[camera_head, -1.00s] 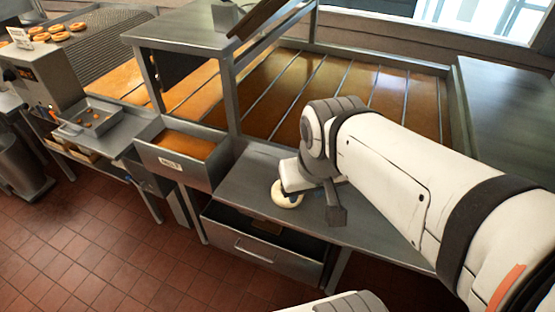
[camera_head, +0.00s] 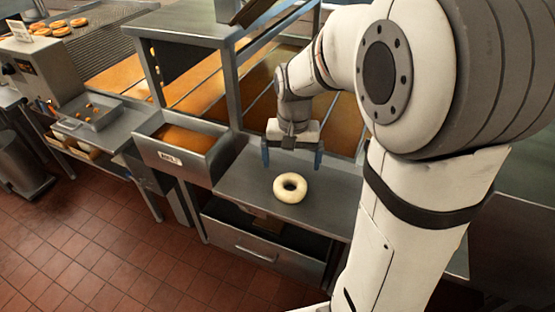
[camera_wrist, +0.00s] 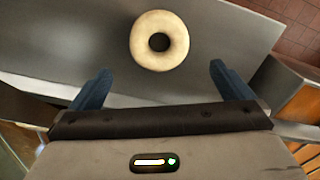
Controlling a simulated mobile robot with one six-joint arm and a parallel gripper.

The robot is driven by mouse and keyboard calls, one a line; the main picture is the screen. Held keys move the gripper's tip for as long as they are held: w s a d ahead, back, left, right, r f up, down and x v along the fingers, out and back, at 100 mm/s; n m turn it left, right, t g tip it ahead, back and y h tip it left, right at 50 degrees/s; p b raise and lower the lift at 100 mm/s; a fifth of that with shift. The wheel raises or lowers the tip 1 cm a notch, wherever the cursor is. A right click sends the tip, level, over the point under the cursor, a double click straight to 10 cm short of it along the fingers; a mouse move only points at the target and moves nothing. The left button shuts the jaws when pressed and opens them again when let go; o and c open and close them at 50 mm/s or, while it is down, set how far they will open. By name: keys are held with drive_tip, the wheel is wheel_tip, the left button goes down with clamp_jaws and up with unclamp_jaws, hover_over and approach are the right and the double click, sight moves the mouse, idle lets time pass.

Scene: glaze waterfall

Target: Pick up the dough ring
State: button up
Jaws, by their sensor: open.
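The dough ring (camera_head: 290,197) is pale, round and has a dark hole in its middle. It lies flat on the grey metal counter (camera_head: 240,178), near its front edge. In the wrist view the dough ring (camera_wrist: 160,22) shows whole, beyond the fingertips and roughly midway between them. My gripper (camera_head: 292,165) is above the counter, behind the ring, with its blue fingers spread wide and pointing down. My gripper also shows in the wrist view (camera_wrist: 161,78), open and empty, with nothing between its fingers. The ring and the fingers are apart.
A metal bin (camera_head: 215,160) of orange liquid adjoins the counter on the left. A metal frame with a shelf (camera_head: 185,27) rises behind it. An open drawer (camera_head: 265,240) is below the counter. Baked rings (camera_head: 62,27) lie at the far left.

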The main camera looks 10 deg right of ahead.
sight(290, 182)
wheel_tip(290, 182, down, 8)
drive_tip(key=shift+f+p, duration=0.2)
drive_tip(key=shift+p, duration=0.45)
drive_tip(key=shift+c, duration=0.3)
drive_tip(key=c, duration=0.8)
drive_tip(key=shift+c, duration=0.2)
